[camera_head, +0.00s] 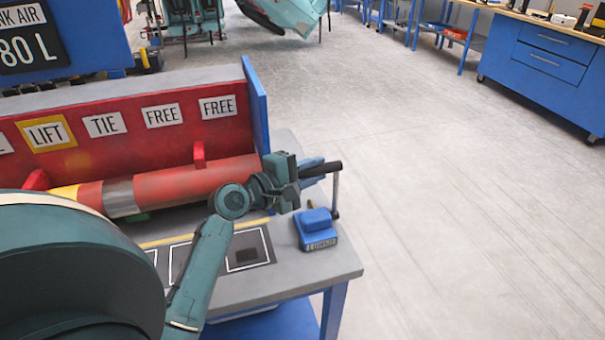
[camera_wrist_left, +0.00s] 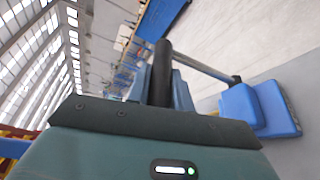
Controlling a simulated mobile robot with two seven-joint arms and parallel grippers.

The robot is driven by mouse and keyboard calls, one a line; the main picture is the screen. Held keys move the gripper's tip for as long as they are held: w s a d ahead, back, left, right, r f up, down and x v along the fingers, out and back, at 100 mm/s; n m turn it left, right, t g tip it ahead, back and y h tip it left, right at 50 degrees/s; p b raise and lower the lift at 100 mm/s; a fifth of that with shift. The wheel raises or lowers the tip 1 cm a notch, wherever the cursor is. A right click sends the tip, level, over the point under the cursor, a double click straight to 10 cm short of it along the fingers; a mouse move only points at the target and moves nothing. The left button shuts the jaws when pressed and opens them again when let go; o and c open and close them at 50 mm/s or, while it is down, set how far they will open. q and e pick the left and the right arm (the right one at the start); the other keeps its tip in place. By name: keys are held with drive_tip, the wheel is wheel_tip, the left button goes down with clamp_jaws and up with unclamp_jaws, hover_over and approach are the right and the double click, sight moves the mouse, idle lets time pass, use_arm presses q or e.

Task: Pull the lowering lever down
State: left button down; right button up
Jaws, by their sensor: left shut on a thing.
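The lowering lever has a black handle (camera_head: 321,169), a thin upright metal rod (camera_head: 336,192) and a blue base (camera_head: 316,230) near the right end of the bench. The base carries a small label, too small to read surely. My left gripper (camera_head: 310,170) is shut on the black handle, which lies roughly level and sticks out past the fingers to the right. In the left wrist view the handle (camera_wrist_left: 162,70) stands out between the fingers, with the rod (camera_wrist_left: 205,68) running to the blue base (camera_wrist_left: 262,108). The fingertips partly hide the handle. My right gripper is out of view.
A red cylinder (camera_head: 190,180) lies along the bench before a red panel (camera_head: 130,135) with labels LIFT, TIE, FREE, FREE; LIFT is framed yellow. The grey bench top (camera_head: 290,275) ends just right of the lever. Open floor (camera_head: 450,200) lies beyond, with blue cabinets (camera_head: 545,65) far right.

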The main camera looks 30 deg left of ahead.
use_arm(q)
drive_tip(key=s+d+f+m+t+b, duration=0.1)
drive_tip(key=s+d+m+t+b, duration=0.1)
drive_tip(key=s+d+m+b, duration=0.2)
drive_tip(key=shift+s+d+f+m+b, duration=0.15)
drive_tip(key=shift+s+d+m+b, duration=0.05)
drive_tip(key=shift+d+m+b, duration=0.5)
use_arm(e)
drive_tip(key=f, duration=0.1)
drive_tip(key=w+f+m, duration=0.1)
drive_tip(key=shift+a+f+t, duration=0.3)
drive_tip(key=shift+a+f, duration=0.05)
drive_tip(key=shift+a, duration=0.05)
use_arm(q)
drive_tip(key=shift+a, duration=0.1)
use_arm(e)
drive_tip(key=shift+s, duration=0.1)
use_arm(q)
drive_tip(key=c, duration=1.3)
unclamp_jaws()
drive_tip(key=shift+o, duration=0.2)
